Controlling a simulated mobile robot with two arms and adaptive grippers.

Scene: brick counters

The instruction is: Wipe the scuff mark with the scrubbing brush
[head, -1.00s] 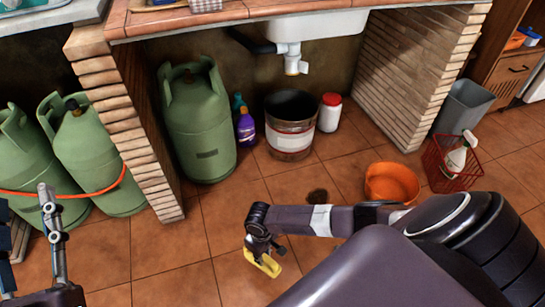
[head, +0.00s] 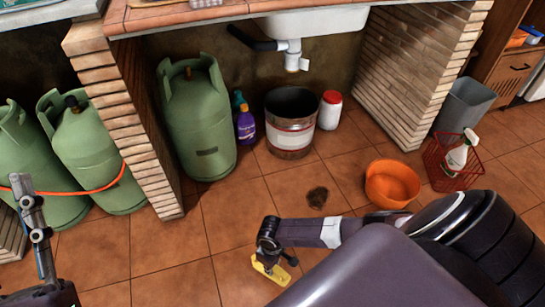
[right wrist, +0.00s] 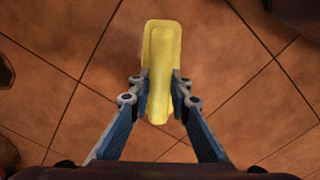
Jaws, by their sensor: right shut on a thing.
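The scuff mark (head: 317,197) is a dark brown patch on the tiled floor, between the metal bucket and my right arm. My right gripper (head: 270,262) is shut on the yellow scrubbing brush (head: 268,270), below and left of the mark in the head view. In the right wrist view the brush (right wrist: 160,65) sits between the two fingertips (right wrist: 160,88). Its bristles are hidden, and I cannot tell if it touches the floor. A dark patch (right wrist: 298,14) is at the top right there. My left arm shows at the lower left; its fingertips cannot be made out.
An orange basin (head: 392,185) and a red wire basket (head: 447,165) with a spray bottle stand right of the mark. A metal bucket (head: 291,140), a purple bottle (head: 245,125) and green gas cylinders (head: 198,120) are behind. Floor tiles left of the mark are clear.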

